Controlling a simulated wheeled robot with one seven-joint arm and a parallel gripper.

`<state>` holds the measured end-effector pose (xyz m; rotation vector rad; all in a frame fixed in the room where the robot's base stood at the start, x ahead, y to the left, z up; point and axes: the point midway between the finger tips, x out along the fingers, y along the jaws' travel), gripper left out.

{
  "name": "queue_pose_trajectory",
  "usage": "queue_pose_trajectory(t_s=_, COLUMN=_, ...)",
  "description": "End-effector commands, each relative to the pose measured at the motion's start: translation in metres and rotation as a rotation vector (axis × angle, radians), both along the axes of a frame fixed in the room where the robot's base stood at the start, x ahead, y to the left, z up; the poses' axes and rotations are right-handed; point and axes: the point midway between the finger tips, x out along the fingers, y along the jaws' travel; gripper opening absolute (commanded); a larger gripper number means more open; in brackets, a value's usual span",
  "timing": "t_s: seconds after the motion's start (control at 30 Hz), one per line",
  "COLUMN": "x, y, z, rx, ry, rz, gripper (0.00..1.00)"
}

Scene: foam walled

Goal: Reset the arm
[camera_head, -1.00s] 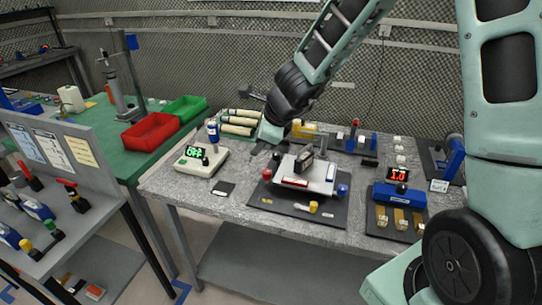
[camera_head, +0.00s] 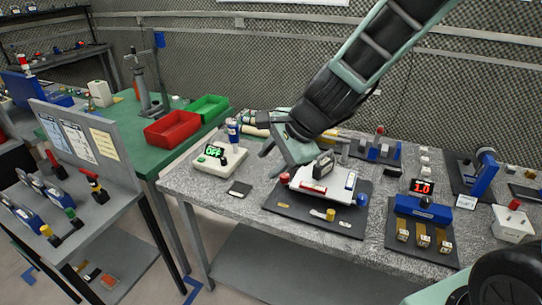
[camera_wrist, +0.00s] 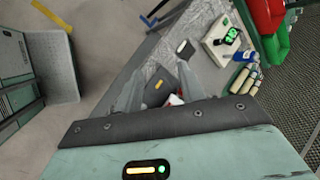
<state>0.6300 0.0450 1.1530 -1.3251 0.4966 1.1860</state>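My arm reaches in from the top right in the head view, and my gripper (camera_head: 256,136) hangs above the back left part of the grey stone-topped bench (camera_head: 245,203). Its two fingers are spread apart with nothing held between them. In the wrist view my gripper (camera_wrist: 165,75) also shows its fingers apart, with the bench and a dark mat visible beyond them. In the head view the gripper partly hides the pale bottles lying behind it.
A blue unit with a red "1.0" display (camera_head: 422,187) stands farther right. Red (camera_head: 172,128) and green (camera_head: 209,107) bins are left.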

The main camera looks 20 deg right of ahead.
Motion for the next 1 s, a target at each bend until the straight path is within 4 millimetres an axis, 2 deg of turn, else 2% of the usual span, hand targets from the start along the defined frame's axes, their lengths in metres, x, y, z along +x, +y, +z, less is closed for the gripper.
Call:
queue_pose_trajectory(t_s=0.17, x=-0.004, y=0.004, z=0.000, rx=-0.008, ry=-0.004, rz=0.028, gripper=0.39)
queue_pose_trajectory(t_s=0.27, x=-0.026, y=0.021, z=0.000, rx=-0.055, ry=-0.028, rz=0.199, gripper=0.39)
queue_pose_trajectory(t_s=0.37, x=-0.075, y=0.047, z=-0.001, rx=-0.154, ry=-0.074, rz=0.544, gripper=0.39)
queue_pose_trajectory(t_s=0.43, x=-0.118, y=0.057, z=-0.004, rx=-0.243, ry=-0.109, rz=0.842, gripper=0.39)
queue_pose_trajectory(t_s=0.5, x=-0.157, y=0.058, z=-0.007, rx=-0.333, ry=-0.137, rz=1.129, gripper=0.39)
queue_pose_trajectory(t_s=0.63, x=-0.211, y=0.042, z=-0.012, rx=-0.484, ry=-0.166, rz=1.564, gripper=0.39)
queue_pose_trajectory(t_s=0.7, x=-0.227, y=0.032, z=-0.013, rx=-0.545, ry=-0.172, rz=1.725, gripper=0.39)
queue_pose_trajectory(t_s=0.8, x=-0.238, y=0.022, z=-0.013, rx=-0.598, ry=-0.172, rz=1.859, gripper=0.39)
queue_pose_trajectory(t_s=1.0, x=-0.241, y=0.017, z=-0.012, rx=-0.617, ry=-0.171, rz=1.906, gripper=0.39)
